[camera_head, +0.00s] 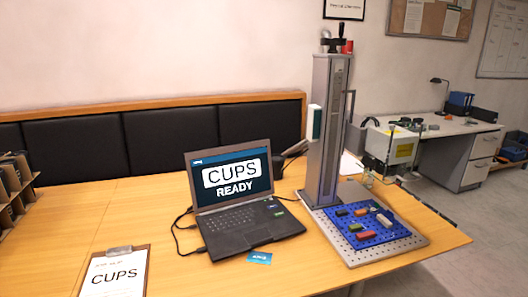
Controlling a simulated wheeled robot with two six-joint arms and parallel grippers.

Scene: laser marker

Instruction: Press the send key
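An open black laptop (248,237) stands on the wooden table. Its screen (231,178) reads "CUPS" in a white box and "READY" below. The keyboard (229,218) faces the front. A small green patch (278,214) shows at the right of the laptop's deck; I cannot tell whether it is the send key. A small blue label (259,257) lies at the laptop's front edge, its text too small to read surely. Neither of my grippers is in view.
A clipboard (118,274) reading "CUPS" lies front left. Right of the laptop, a tall grey marker column (325,130) rises beside a blue perforated plate (398,231) with several small coloured pieces. Black cables (178,222) lie left of the laptop. The table's middle left is clear.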

